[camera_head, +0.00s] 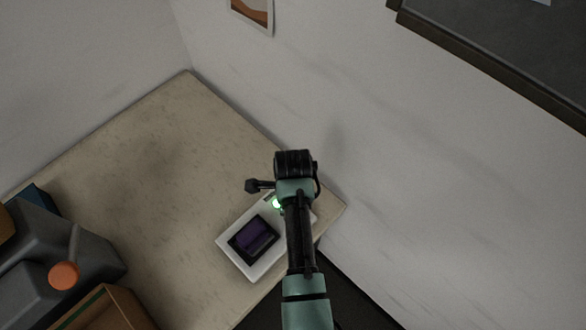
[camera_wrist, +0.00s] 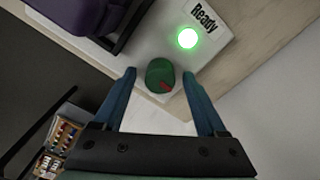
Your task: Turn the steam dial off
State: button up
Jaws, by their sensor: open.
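A green round dial (camera_wrist: 160,73) with a small red mark shows in the wrist view. It sits on a white device (camera_wrist: 222,65) labelled "Ready". A lit green light (camera_wrist: 187,38) is beside the label. My gripper (camera_wrist: 159,75) is open, with its two blue fingers on either side of the dial in this view. I cannot tell whether they touch it. In the head view, the white device (camera_head: 229,247) lies near the table's right corner with a dark purple block (camera_head: 253,238) on it. My arm hides the dial and fingertips there.
The beige table (camera_head: 150,150) is clear behind and left of the device. A grey container with an orange cap (camera_head: 63,275) and a brown box (camera_head: 105,310) stand at lower left. The white wall (camera_head: 420,180) is close on the right.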

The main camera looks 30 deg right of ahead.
jog(key=shift+f, duration=0.15)
jog(key=shift+c, duration=0.2)
grip_shut()
